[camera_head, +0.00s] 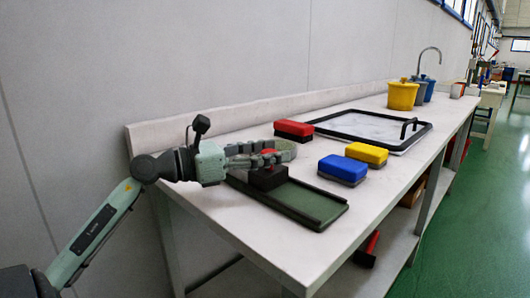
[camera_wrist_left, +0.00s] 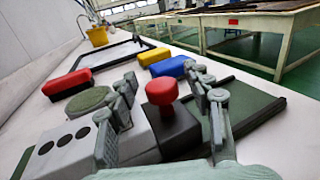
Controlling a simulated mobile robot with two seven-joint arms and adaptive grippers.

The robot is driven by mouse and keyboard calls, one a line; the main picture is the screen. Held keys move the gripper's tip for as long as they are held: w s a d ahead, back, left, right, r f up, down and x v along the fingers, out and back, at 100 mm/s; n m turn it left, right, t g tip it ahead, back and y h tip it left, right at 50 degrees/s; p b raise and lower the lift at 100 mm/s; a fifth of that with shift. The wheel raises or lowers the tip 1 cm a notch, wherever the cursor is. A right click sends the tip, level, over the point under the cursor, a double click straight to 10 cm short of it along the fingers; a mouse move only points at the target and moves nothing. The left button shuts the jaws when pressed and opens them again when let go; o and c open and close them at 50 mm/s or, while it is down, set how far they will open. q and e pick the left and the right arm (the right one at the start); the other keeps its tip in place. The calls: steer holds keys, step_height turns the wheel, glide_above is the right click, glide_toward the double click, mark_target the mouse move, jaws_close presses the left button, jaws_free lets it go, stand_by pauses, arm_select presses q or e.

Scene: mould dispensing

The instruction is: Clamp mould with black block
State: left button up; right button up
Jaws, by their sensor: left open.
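A black block (camera_wrist_left: 174,130) with a red knob (camera_wrist_left: 163,91) on top stands on the table. My left gripper (camera_head: 278,157) is open at the knob's height. In the left wrist view its fingers stand on both sides of the knob, with gaps visible. A grey piece with round dark holes (camera_wrist_left: 62,143) and a round green pad (camera_wrist_left: 88,101) lie left of the block. I cannot tell which piece is the mould. My right gripper is not in view.
A red block (camera_head: 294,128), a blue block (camera_head: 342,168) and a yellow block (camera_head: 366,152) sit on the white table (camera_head: 245,228). The wall runs along the left.

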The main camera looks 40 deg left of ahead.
arm_select(q)
steer(key=v, duration=1.2)
stand_by(0.3)
